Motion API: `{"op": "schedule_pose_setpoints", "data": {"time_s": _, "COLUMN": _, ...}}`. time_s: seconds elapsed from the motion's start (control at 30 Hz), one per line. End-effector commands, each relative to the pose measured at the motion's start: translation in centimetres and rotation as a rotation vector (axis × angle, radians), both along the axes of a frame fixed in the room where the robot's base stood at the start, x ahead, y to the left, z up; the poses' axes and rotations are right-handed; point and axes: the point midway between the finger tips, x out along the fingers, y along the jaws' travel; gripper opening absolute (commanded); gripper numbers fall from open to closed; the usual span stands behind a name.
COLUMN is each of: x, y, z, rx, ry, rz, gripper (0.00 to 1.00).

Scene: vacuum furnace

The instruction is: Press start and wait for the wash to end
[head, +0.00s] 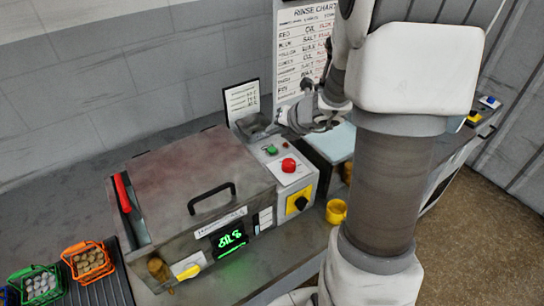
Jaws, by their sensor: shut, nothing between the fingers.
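The washer is a grey metal tub with a closed brownish lid (190,180) and a black handle (212,198). Its front has a lit green display (229,239), with digits too blurred to read surely. On the control box at its right are a green button (271,150) and a red mushroom button (289,165). A yellow panel with a black knob (298,200) is on the box's front. My gripper (288,120) is shut and empty, above and behind the buttons, apart from them as far as I can tell. My arm hides part of the bench.
An orange basket (107,274) and a green basket (58,293) stand at the front left, holding small pieces. A yellow cup (336,212) is right of the washer. A rinse chart (297,55) and a small sign (241,100) stand behind.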

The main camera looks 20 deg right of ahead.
Motion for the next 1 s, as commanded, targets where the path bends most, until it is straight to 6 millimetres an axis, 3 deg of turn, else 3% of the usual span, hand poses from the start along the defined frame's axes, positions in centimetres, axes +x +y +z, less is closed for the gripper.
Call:
{"op": "schedule_pose_setpoints", "data": {"time_s": 0.03, "x": 0.0, "y": 0.0, "z": -1.4, "rx": 0.000, "ry": 0.000, "rz": 0.000, "gripper": 0.00}}
{"op": "schedule_pose_setpoints", "data": {"time_s": 0.1, "x": 0.0, "y": 0.0, "z": -2.2, "rx": 0.000, "ry": 0.000, "rz": 0.000, "gripper": 0.00}}
{"op": "schedule_pose_setpoints", "data": {"time_s": 0.3, "x": 0.0, "y": 0.0, "z": -3.7, "rx": 0.000, "ry": 0.001, "rz": 0.001, "gripper": 0.00}}
{"op": "schedule_pose_setpoints", "data": {"time_s": 1.0, "x": 0.0, "y": 0.0, "z": -3.7, "rx": 0.000, "ry": 0.000, "rz": 0.000, "gripper": 0.00}}
